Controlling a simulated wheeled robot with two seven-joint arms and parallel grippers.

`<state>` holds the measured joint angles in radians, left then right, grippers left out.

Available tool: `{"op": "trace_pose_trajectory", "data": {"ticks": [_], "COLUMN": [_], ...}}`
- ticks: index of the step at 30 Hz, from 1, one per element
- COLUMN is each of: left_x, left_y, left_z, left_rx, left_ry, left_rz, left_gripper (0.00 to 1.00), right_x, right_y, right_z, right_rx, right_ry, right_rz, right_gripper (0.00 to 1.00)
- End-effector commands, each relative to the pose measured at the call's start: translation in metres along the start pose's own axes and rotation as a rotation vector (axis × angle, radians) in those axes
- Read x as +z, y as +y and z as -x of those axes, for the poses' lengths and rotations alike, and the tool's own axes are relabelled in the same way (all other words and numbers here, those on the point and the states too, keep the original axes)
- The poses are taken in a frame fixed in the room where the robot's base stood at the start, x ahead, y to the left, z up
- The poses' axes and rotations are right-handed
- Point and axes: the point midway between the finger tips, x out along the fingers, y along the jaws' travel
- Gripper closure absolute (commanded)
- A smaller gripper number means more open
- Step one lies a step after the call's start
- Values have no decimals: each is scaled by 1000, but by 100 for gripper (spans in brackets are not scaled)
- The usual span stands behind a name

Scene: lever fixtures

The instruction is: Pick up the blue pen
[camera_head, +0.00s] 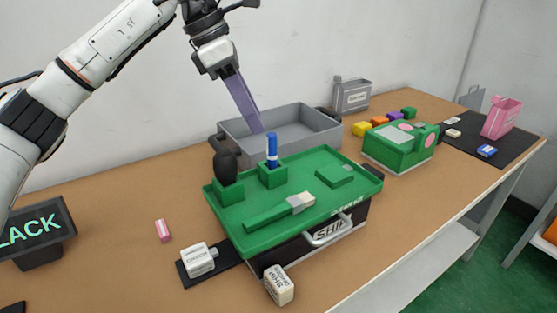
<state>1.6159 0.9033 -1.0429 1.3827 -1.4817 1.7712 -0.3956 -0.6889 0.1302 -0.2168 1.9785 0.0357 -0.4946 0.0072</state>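The blue pen (271,155) stands upright in a green block on the green tray (330,158), which lies on top of a dark box. My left gripper (228,72) hangs above and to the left of the pen, well apart from it. A translucent purple band runs down from the gripper to the grey bin behind the pen; I cannot tell what it is. The gripper's fingers are too small to show whether they are open. My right gripper is not in view.
A dark egg-shaped object (225,163) stands left of the pen. Behind is a grey open bin (330,129). A green case (395,151) and several coloured blocks lie to the right. The left tabletop has free room.

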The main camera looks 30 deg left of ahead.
Motion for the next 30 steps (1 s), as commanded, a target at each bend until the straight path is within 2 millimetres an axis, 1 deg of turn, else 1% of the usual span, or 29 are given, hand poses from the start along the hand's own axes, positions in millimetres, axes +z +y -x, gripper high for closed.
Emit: {"op": "trace_pose_trajectory", "data": {"ticks": [1, 6, 13, 18, 21, 24, 30], "left_x": [-1, 0, 2, 6, 5, 5, 5], "left_y": [0, 0, 2, 8, 8, 8, 8], "left_z": [-9, -34, -52, -77, -90, -96, -96], "left_rx": [-2, -2, -1, -3, -2, 0, 0], "left_ry": [2, 2, 1, 2, 1, 1, 0], "left_rz": [0, -1, -1, 0, -1, 0, -1], "left_gripper": [62, 62, 62, 62, 62, 62, 62], "right_x": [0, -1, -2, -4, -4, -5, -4], "right_y": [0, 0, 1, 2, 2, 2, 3], "right_z": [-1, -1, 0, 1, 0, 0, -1], "right_rx": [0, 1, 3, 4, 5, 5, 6], "right_ry": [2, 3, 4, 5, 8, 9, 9], "right_rz": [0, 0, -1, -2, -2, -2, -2], "right_gripper": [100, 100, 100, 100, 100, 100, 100]}}
